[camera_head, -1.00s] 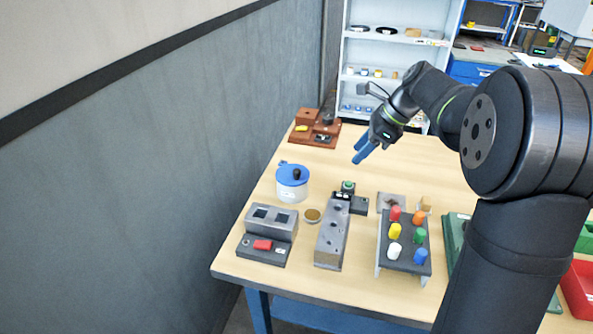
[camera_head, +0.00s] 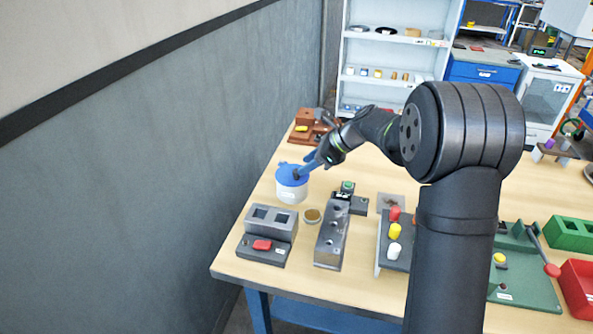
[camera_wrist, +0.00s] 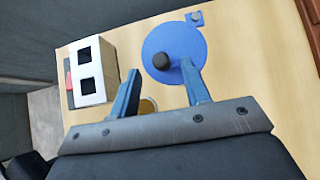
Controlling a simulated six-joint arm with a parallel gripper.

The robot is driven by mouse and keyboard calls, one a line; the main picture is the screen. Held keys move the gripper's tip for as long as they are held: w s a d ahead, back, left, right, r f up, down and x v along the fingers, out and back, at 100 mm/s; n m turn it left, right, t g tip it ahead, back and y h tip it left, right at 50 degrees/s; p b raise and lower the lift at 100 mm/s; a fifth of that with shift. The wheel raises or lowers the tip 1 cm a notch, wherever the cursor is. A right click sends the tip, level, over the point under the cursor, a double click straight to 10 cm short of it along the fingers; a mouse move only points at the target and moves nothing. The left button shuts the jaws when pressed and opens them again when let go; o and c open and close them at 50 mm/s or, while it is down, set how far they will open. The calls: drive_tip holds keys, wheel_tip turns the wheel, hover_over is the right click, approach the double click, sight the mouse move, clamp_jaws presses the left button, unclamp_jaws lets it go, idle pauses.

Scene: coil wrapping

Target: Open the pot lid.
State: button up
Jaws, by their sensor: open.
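The pot (camera_head: 291,192) is a white cylinder with a blue lid (camera_head: 286,170) lying on top of it. In the wrist view the lid (camera_wrist: 176,44) is a blue disc with a dark round knob (camera_wrist: 161,61) and a small tab at its upper right. My gripper (camera_head: 303,170) is open, with its blue fingers at the knob in the head view. In the wrist view its fingertips (camera_wrist: 161,70) point toward the knob, which shows between and slightly beyond them. I cannot tell whether a finger touches it. The pot's body is hidden under the lid there.
A grey block with two square holes (camera_head: 270,221) and a red switch stands in front of the pot. A small round brown dish (camera_head: 312,216) and a grey fixture (camera_head: 331,240) are to the right. A brown wooden fixture (camera_head: 305,128) stands behind. The wall is close at left.

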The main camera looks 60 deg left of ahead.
drive_tip(key=x, duration=0.5)
clamp_jaws()
